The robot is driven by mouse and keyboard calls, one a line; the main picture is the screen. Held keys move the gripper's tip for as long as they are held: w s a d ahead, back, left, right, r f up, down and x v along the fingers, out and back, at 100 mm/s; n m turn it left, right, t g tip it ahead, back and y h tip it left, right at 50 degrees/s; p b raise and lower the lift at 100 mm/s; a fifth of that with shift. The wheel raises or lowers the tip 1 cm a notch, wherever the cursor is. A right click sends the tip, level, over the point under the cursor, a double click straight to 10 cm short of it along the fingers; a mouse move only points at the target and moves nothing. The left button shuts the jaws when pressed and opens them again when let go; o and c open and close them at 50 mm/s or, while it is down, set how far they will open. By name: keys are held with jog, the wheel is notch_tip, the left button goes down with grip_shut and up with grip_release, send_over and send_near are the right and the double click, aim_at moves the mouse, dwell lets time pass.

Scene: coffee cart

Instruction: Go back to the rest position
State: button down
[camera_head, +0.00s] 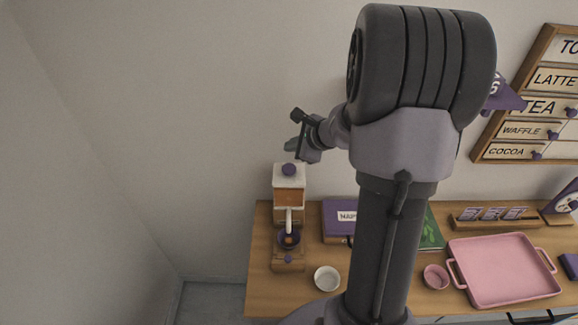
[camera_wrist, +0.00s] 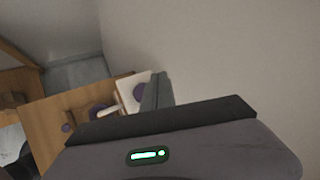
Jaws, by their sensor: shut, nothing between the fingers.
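My gripper (camera_head: 297,150) shows in the head view to the left of my big arm joint, raised above the coffee grinder. It is shut and holds nothing. In the wrist view a grey finger (camera_wrist: 157,92) shows past the dark edge of my gripper's body. The grinder (camera_head: 289,205), with a white top, purple knob and wooden base, stands on the left end of the wooden counter (camera_head: 258,290). Its white top (camera_wrist: 133,92) also shows in the wrist view. My arm hides part of the counter's middle.
A white cup (camera_head: 327,278) stands right of the grinder. A purple box (camera_head: 341,212) lies behind it. Further right are a pink bowl (camera_head: 436,276), a pink tray (camera_head: 503,270) and a wooden card holder (camera_head: 492,219). A menu board (camera_head: 530,105) hangs on the wall. Left of the counter is bare floor.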

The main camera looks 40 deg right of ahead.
dwell(0.4)
jog(key=s+a+n+g+y+b, duration=0.1)
jog(key=s+a+n+b, duration=0.25)
jog(key=a, duration=0.45)
jog(key=s+a+n+y+b, duration=0.1)
jog(key=s+a+n+b, duration=0.1)
jog(key=a+n+b, duration=0.4)
jog(key=s+a+n+g+y+b, duration=0.1)
jog(key=s+a+n+b, duration=0.15)
jog(key=a, duration=0.65)
jog(key=s+a+f+n+b, duration=0.1)
jog(key=s+f+n+b, duration=0.1)
jog(key=s, duration=0.3)
jog(key=s+a+f+n+g+h+b, duration=0.1)
jog(key=s+a+f+n+b, duration=0.1)
jog(key=s+f+n+b, duration=0.1)
jog(key=s+a+f+n+b, duration=0.2)
jog(key=s+n, duration=0.2)
jog(key=s, duration=0.3)
jog(key=shift+s+a+f+n+h+b, duration=0.2)
jog(key=shift+s+n+h+b, duration=0.1)
jog(key=shift+s+h+b, duration=0.1)
jog(key=shift+d, duration=0.1)
